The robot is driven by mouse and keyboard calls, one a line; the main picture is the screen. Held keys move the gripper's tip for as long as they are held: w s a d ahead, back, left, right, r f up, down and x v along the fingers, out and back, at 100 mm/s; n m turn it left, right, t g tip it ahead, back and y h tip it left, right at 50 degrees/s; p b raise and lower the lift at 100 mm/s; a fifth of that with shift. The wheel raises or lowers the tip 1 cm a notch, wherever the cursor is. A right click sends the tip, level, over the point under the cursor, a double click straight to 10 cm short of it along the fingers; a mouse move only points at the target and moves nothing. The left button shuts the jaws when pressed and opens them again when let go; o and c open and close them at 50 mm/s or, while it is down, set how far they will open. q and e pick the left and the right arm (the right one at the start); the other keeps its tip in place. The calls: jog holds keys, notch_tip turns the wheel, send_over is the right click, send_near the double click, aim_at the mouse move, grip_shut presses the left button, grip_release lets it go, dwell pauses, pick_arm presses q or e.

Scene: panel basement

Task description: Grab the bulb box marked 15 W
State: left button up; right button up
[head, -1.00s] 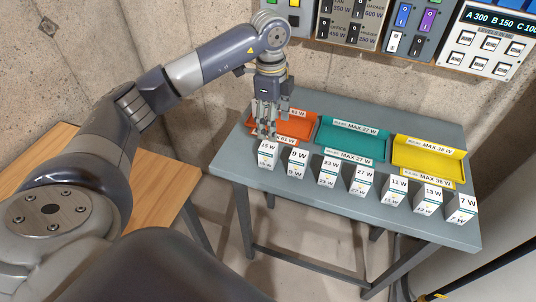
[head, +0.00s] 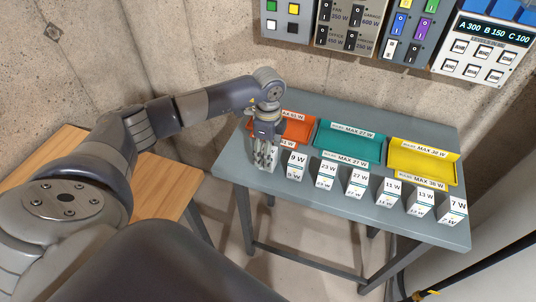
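The bulb box marked 15 W stood at the left end of the row of white boxes in the earlier head view. My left gripper (head: 265,164) now points down over that spot, and its fingers hide nearly all of the box and its label. I cannot tell whether the fingers are closed on it or only around it. The 9 W box (head: 295,165) stands just right of the fingers. My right gripper is not in view.
More white boxes, 23 W (head: 326,175), 27 W (head: 356,182), 11 W (head: 389,191), 13 W (head: 421,200) and 7 W (head: 453,210), line the front of the grey table (head: 305,202). Behind stand orange (head: 298,131), teal (head: 348,146) and yellow (head: 425,165) trays.

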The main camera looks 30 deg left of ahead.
pick_arm(q)
jog(key=shift+f, duration=0.15)
jog(key=shift+c, duration=0.6)
jog(key=c, duration=1)
